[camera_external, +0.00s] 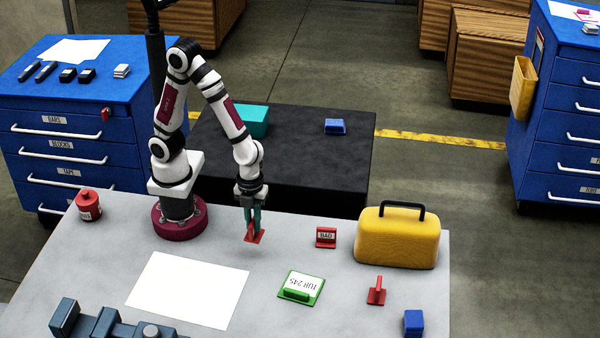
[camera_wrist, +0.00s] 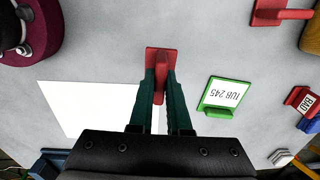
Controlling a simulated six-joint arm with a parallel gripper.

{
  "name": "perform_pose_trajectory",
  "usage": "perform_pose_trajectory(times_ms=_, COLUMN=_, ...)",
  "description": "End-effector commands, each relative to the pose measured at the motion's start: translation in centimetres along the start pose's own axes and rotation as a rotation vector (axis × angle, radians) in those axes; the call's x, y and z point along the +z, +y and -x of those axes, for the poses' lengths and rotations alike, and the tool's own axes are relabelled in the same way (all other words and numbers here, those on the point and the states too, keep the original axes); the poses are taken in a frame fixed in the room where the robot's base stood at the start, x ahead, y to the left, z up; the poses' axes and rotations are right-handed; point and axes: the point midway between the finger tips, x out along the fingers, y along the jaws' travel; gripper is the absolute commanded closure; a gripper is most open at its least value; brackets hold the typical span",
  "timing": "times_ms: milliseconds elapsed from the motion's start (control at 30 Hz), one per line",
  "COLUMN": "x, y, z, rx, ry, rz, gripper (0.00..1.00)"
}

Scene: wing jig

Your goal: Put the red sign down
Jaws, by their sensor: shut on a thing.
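A red sign (camera_external: 255,237) is between the teal fingers of my gripper (camera_external: 252,220), which is shut on its upright part. In the wrist view the same sign (camera_wrist: 161,56) shows its flat red base beyond the fingertips of my gripper (camera_wrist: 160,85). The sign is low over the grey table (camera_external: 215,243), in front of and right of my arm's base. I cannot tell whether its base touches the table. Its label is not visible.
A green sign (camera_external: 301,287) lies right of a white sheet (camera_external: 188,290). A yellow case (camera_external: 397,238) and a blue block (camera_external: 413,322) are at the right. A red canister (camera_external: 89,204) is at the left, a blue-grey clamp (camera_external: 105,323) at the front. Bare table surrounds the held sign.

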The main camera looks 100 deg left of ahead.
Motion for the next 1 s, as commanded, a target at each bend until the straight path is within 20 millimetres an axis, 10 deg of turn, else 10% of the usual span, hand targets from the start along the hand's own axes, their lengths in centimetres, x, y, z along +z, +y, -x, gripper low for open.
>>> perform_pose_trajectory(times_ms=300, x=-5.4, y=3.7, z=3.9, rx=-0.002, ry=0.0, rz=-0.004, gripper=1.0)
perform_pose_trajectory(times_ms=567, x=-5.8, y=3.5, z=4.6, rx=-0.001, ry=0.001, rz=0.044, gripper=1.0)
perform_pose_trajectory(times_ms=767, x=-3.0, y=-2.1, z=5.9, rx=0.001, ry=0.002, rz=0.368, gripper=1.0)
perform_pose_trajectory(times_ms=1000, x=5.8, y=-9.8, z=8.1, rx=0.003, ry=0.002, rz=0.931, gripper=1.0)
